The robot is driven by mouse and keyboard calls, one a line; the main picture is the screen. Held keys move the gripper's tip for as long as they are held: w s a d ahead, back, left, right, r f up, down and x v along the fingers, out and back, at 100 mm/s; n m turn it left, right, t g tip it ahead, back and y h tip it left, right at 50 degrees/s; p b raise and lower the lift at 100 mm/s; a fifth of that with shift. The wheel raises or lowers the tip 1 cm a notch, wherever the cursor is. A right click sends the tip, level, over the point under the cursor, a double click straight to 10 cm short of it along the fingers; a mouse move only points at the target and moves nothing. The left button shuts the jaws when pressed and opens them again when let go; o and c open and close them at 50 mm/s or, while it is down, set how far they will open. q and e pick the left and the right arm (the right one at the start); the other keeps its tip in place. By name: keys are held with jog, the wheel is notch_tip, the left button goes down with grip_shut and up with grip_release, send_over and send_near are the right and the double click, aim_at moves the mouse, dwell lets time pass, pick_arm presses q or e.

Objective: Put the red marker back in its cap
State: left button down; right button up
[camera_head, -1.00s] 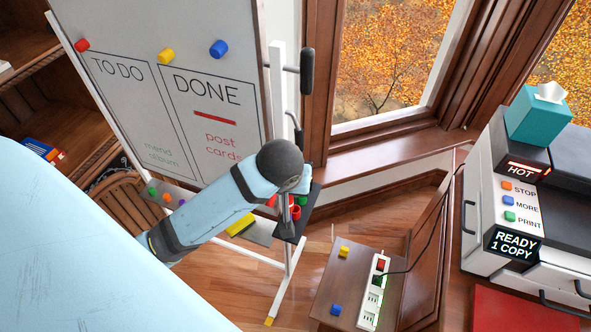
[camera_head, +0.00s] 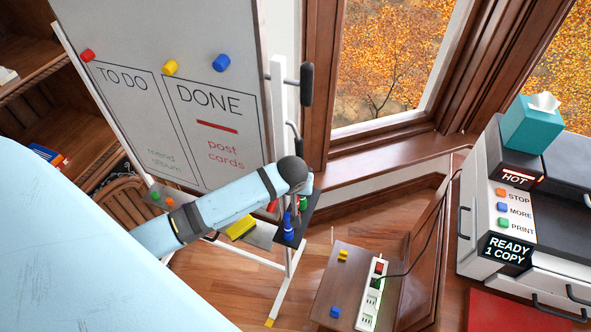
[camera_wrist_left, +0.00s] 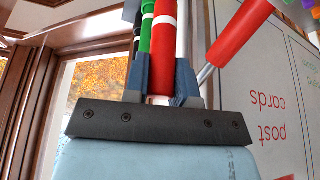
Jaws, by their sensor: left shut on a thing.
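My left arm reaches from the left to a dark tray (camera_head: 312,200) at the whiteboard's lower right corner. In the left wrist view the left gripper (camera_wrist_left: 160,92) is shut on a red cylinder with a white band (camera_wrist_left: 163,40), which looks like a marker. Beside it on the right is a tilted red piece with a narrower pale end (camera_wrist_left: 238,32); I cannot tell if it is a cap or another marker. A green cylinder with a white band (camera_wrist_left: 146,35) stands close on the left. In the head view blue (camera_head: 289,230) and green (camera_head: 304,203) pieces show at the tray. My right gripper is out of view.
The whiteboard (camera_head: 130,130) stands behind my arm. A small wooden table (camera_head: 325,285) with a power strip (camera_head: 371,295) is below right. A white machine (camera_head: 497,240) with a tissue box (camera_head: 533,125) stands at far right. A window is behind.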

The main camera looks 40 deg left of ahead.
pick_arm(q)
jog(key=shift+f, duration=2.65)
jog(key=c, duration=0.9)
grip_release()
jog(key=shift+f, duration=0.1)
jog(key=shift+c, duration=0.2)
jog(key=b+v, duration=0.1)
jog(key=v, duration=1.2)
jog(key=s+d+f+m+t+h, duration=0.2)
jog(key=s+d+f+m+t, duration=0.1)
jog(key=s, duration=0.4)
jog(key=s+d+f+m+t+h, duration=0.3)
jog(key=s+d+f+m+t, duration=0.1)
jog(key=s+f, duration=0.3)
jog(key=shift+s+d+f+m, duration=0.4)
jog(key=shift+d+f+m, duration=0.25)
jog(key=shift+d, duration=0.2)
